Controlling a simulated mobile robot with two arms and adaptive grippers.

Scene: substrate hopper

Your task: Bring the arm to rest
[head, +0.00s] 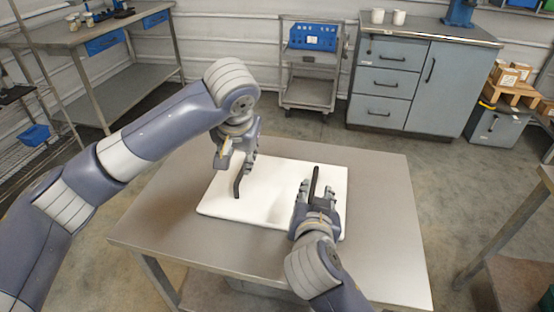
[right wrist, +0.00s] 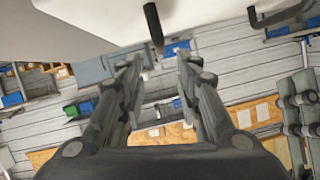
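My left gripper (head: 236,168) is above the left part of a white slab-like object (head: 265,207) on the grey metal table. Its fingers look spread, with a dark bar (head: 237,187) just below them. My right gripper (head: 316,192) is low at the slab's right side, its fingers apart. A second dark bar (head: 315,178) shows between and beyond these fingers. In the right wrist view, the right fingers (right wrist: 159,62) are open with a clear gap, and a dark rod (right wrist: 153,22) is just ahead of them, apart from both. I cannot tell how the bars attach to the slab.
The metal table (head: 376,215) has bare room to the right of the slab. Behind stand a cart (head: 308,92) with a blue box, and a grey cabinet (head: 385,82) with two white cups. A workbench (head: 140,85) is at the back left, another table (head: 525,235) at right.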

